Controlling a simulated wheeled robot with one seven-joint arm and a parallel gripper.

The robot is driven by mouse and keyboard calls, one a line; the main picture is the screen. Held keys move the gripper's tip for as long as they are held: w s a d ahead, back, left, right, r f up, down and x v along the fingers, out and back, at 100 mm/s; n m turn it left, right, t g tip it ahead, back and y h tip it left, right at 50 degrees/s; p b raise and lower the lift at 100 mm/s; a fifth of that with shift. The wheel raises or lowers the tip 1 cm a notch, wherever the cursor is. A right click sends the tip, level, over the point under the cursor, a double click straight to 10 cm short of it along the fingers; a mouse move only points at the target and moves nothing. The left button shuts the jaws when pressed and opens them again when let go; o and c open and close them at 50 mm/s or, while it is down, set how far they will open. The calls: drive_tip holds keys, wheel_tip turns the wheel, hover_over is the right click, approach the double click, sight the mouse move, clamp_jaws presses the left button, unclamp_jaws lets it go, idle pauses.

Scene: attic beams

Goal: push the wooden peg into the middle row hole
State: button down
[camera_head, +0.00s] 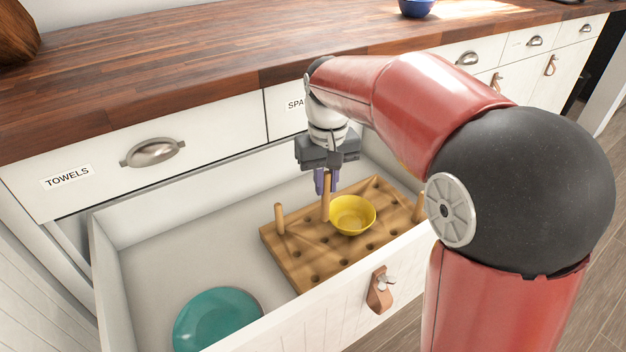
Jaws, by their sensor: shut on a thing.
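My gripper (326,181) is in the open drawer, pointing down, shut on the upper part of a wooden peg (325,207). The peg is upright, over the left-middle part of a wooden pegboard (290,259) with rows of holes. Its lower end is beside the yellow bowl; I cannot tell whether it is in a hole. Another peg (279,218) stands at the board's left corner, and one more peg (419,207) stands at the right, partly hidden by my arm. A yellow bowl (352,215) sits on the board, just right of the held peg.
A teal plate (217,320) lies in the drawer, left of the board. The drawer's front wall (345,313) has a leather pull (379,290). The wooden counter (190,75) is behind, with a blue bowl (416,8) on it.

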sight(325, 220)
drive_tip(key=shift+f+b, duration=2.6)
drive_tip(key=shift+f, duration=0.35)
drive_tip(key=shift+p, duration=0.4)
drive_tip(key=shift+f, duration=0.15)
drive_tip(key=shift+f+b, duration=0.9)
drive_tip(key=shift+f, duration=0.25)
drive_tip(key=shift+f, duration=0.1)
drive_tip(key=c, duration=1.3)
unclamp_jaws()
